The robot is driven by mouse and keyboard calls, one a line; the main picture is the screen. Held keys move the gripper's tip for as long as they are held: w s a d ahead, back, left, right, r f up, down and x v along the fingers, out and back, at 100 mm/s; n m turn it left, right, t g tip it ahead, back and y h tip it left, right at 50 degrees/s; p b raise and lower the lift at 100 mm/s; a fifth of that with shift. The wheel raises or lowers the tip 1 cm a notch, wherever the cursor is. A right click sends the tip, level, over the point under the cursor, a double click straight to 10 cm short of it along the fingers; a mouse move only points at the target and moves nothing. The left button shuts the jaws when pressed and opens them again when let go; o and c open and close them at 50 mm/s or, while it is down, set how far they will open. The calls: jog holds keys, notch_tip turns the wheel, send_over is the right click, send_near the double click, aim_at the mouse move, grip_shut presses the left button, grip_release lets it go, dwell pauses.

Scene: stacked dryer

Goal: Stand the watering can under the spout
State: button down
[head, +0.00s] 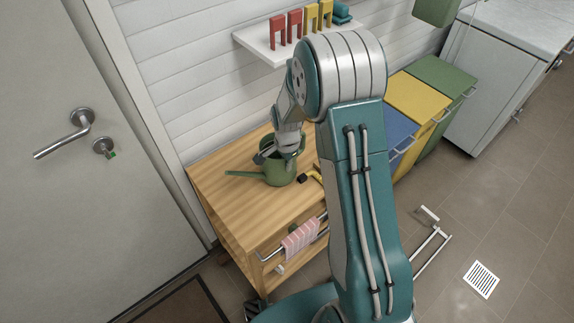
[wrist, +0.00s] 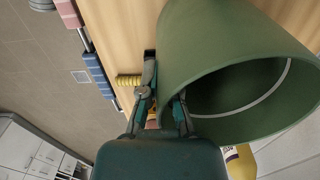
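The green watering can (head: 279,174) stands on the wooden cabinet top, its long spout pointing left in the head view. In the wrist view its wide round mouth and wall (wrist: 230,48) fill the upper right. My gripper (head: 277,155) is at the top of the can, reaching down from above. In the wrist view one finger of my gripper (wrist: 166,85) is outside the can's wall and the other is at its mouth, with the rim between them. I cannot tell whether they press on the wall. No fixed spout over a standing place is clearly seen.
The wooden cabinet (head: 232,195) has a rail with a striped pink towel (head: 300,239). Small black and yellow items lie right of the can. A white shelf (head: 287,50) hangs above. Blue, yellow and green bins (head: 440,75) stand to the right. The cabinet top's left part is clear.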

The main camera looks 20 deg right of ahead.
jog(key=shift+f, duration=0.3)
jog(key=shift+f, duration=0.1)
jog(key=c, duration=0.8)
grip_release()
